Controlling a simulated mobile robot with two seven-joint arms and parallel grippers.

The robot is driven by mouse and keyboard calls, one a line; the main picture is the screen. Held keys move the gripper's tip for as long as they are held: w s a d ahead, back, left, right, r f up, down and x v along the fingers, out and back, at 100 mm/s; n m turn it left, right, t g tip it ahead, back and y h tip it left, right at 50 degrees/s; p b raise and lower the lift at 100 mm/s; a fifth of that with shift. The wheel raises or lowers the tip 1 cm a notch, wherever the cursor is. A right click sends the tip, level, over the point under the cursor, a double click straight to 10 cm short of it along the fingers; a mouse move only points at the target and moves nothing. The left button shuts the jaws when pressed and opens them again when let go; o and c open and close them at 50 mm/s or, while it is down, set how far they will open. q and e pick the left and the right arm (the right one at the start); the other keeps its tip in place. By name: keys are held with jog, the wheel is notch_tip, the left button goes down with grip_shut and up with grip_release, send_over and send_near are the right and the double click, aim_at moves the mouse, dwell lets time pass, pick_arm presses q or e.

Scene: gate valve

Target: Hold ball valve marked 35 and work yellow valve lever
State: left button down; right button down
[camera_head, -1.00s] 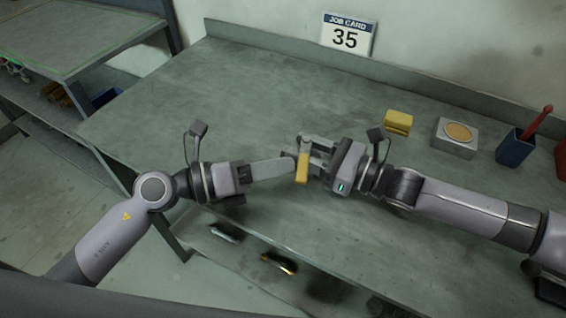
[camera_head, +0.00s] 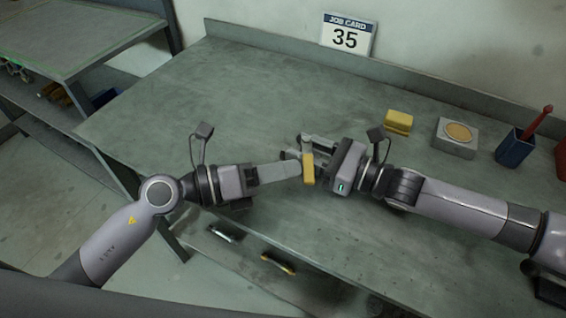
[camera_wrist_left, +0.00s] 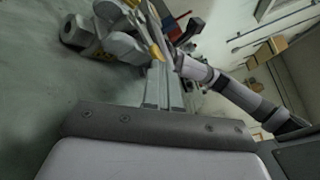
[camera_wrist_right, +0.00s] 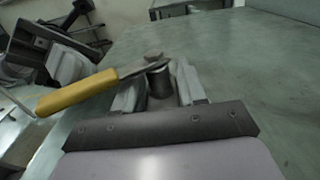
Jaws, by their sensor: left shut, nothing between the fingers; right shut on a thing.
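My right gripper (camera_head: 304,150) is shut on a small grey metal valve (camera_wrist_right: 158,80), held above the bench. The valve's yellow lever (camera_head: 308,169) hangs across the front of the fingers in the head view. It reaches out to the left in the right wrist view (camera_wrist_right: 78,93). My left gripper (camera_head: 297,169) is shut and empty, its fingertips at the lever's left side; whether they touch cannot be told. The left fingers (camera_wrist_left: 163,88) point toward the lever in the left wrist view. No number is readable on the valve.
A job card (camera_head: 347,36) reading 35 stands at the back wall. A yellow block (camera_head: 398,121), a grey box with a tan disc (camera_head: 456,135) and a blue cup (camera_head: 515,148) with a red-handled tool stand at the right. The bench's left and middle are clear.

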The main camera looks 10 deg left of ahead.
aim_at(308, 183)
pick_arm(q)
jog(key=shift+s+d+r, duration=0.1)
jog(key=shift+s+d, duration=0.25)
jog(key=shift+d, duration=0.35)
jog(key=shift+s+d, duration=0.35)
jog(key=shift+d, duration=0.35)
jog(key=shift+s+d+r, duration=0.1)
jog(key=shift+s+d, duration=0.25)
jog(key=shift+d, duration=0.35)
dwell(1.2)
jog(key=shift+d+f, duration=0.2)
jog(key=shift+d, duration=0.1)
dwell(0.6)
jog(key=shift+s+d, duration=0.25)
jog(key=shift+d, duration=0.45)
jog(key=shift+s+d, duration=0.25)
jog(key=shift+d, duration=0.45)
dwell(1.9)
